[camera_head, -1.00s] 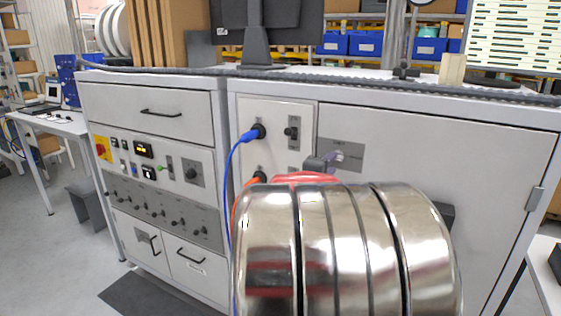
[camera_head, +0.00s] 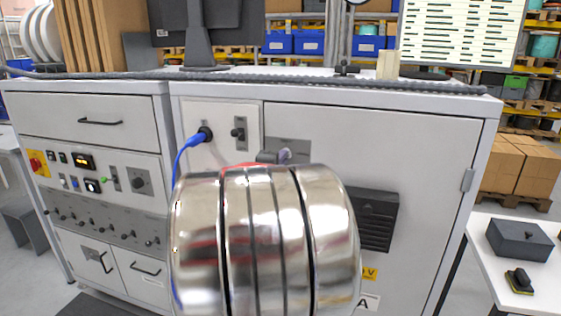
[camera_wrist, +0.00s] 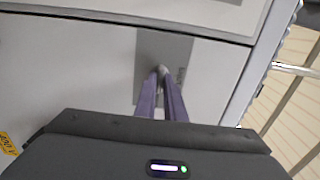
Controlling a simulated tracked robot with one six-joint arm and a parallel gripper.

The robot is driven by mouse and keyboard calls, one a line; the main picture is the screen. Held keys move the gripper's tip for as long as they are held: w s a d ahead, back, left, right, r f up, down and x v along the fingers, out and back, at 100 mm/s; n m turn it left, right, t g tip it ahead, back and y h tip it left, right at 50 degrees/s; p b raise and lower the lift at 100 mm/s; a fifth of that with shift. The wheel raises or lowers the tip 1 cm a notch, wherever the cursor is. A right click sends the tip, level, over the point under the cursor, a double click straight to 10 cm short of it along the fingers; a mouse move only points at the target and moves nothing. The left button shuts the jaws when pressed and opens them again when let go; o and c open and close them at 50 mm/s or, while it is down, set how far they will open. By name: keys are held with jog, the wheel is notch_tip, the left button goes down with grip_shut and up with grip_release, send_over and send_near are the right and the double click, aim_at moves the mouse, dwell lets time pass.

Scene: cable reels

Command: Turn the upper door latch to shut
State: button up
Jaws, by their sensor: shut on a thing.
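The upper door latch sits on a grey plate (camera_head: 293,146) at the top left of the large pale cabinet door (camera_head: 400,150). In the wrist view, my gripper's two purple fingers (camera_wrist: 161,76) are closed on the small latch knob (camera_wrist: 161,68) in front of the grey plate (camera_wrist: 178,62). In the head view, my gripper (camera_head: 285,155) is at the plate, largely hidden behind my shiny arm. The fingers cover most of the latch, so I cannot tell its exact angle.
A blue cable plug (camera_head: 200,137) and a black switch (camera_head: 238,133) are left of the door. A black vent (camera_head: 378,220) is on the door, with a hinge (camera_head: 467,180) at its right edge. A white side table (camera_head: 500,275) holds a dark box (camera_head: 520,239).

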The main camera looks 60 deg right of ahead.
jog(key=shift+w+a+f, duration=0.1)
jog(key=shift+a, duration=0.15)
grip_shut()
jog(key=shift+d, duration=0.25)
jog(key=shift+n, duration=0.4)
jog(key=shift+s+f+n, duration=0.1)
jog(key=shift+n, duration=4.2)
jog(key=shift+s+f+n, duration=0.1)
jog(key=shift+n, duration=4.2)
